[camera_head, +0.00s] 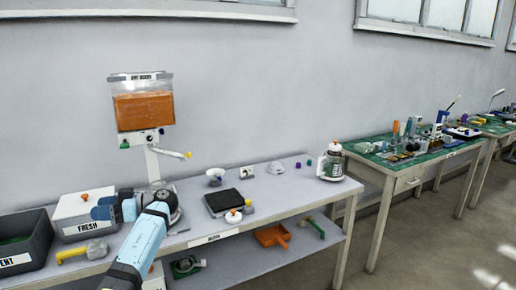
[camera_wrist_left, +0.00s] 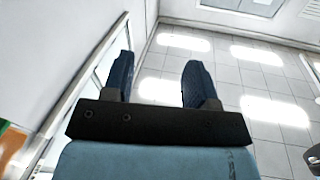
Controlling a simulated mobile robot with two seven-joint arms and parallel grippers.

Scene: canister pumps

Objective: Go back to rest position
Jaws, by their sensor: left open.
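My left arm (camera_head: 140,245) reaches up from the bottom of the head view over the grey bench. Its blue left gripper (camera_head: 102,209) points left in front of the white box marked FRESH (camera_head: 75,228) and hides part of it. In the left wrist view the two dark fingers of the left gripper (camera_wrist_left: 157,75) stand apart with nothing between them. Tiled floor and a wall show beyond them. My right gripper is in neither view.
The bench (camera_head: 270,203) holds a dark bin (camera_head: 38,254), a yellow-handled tool (camera_head: 82,250), a black scale (camera_head: 223,201) and a glass jar (camera_head: 332,165). An orange-filled dispenser (camera_head: 143,110) stands behind the arm. A green-topped table (camera_head: 420,155) is at right, with open floor before it.

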